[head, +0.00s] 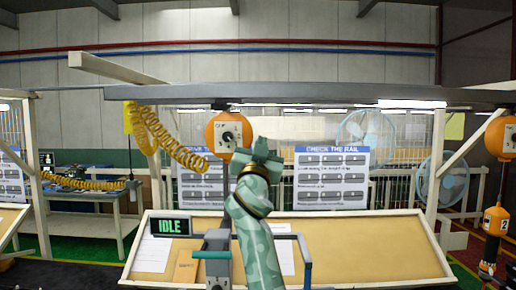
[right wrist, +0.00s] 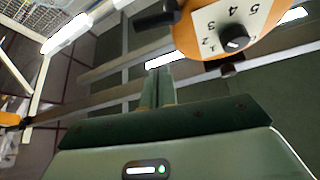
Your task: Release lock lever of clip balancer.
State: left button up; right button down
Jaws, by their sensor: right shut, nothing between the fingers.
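The orange clip balancer (head: 228,128) hangs under the overhead rail, its dial facing me. In the right wrist view the balancer (right wrist: 262,18) is at the top right, with a numbered white plate and a black knob (right wrist: 234,39). A black bar (right wrist: 158,20) sticks out of its left side; it may be the lock lever. My right gripper (head: 258,150) is raised just right of and below the balancer, covering a little of its edge. Its fingers (right wrist: 158,78) are together and empty, apart from the bar and knob. My left gripper is not in view.
A grey tool with a green handle (head: 212,255) hangs below the balancer, before a slanted tan board (head: 370,245) with an IDLE display (head: 169,226). The grey rail (head: 300,93) runs overhead. A yellow coiled hose (head: 165,140) hangs left. Another orange balancer (head: 502,137) hangs far right.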

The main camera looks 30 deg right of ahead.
jog(key=shift+w+d+f+p, duration=0.15)
jog(key=shift+w+f, duration=0.15)
jog(key=shift+f, duration=0.25)
jog(key=shift+w+a+f+p, duration=0.1)
jog(key=shift+w+f, duration=0.25)
jog(key=shift+f, duration=0.15)
jog(key=shift+w+d+f+p, duration=0.15)
jog(key=shift+w+f, duration=0.15)
jog(key=shift+f, duration=0.25)
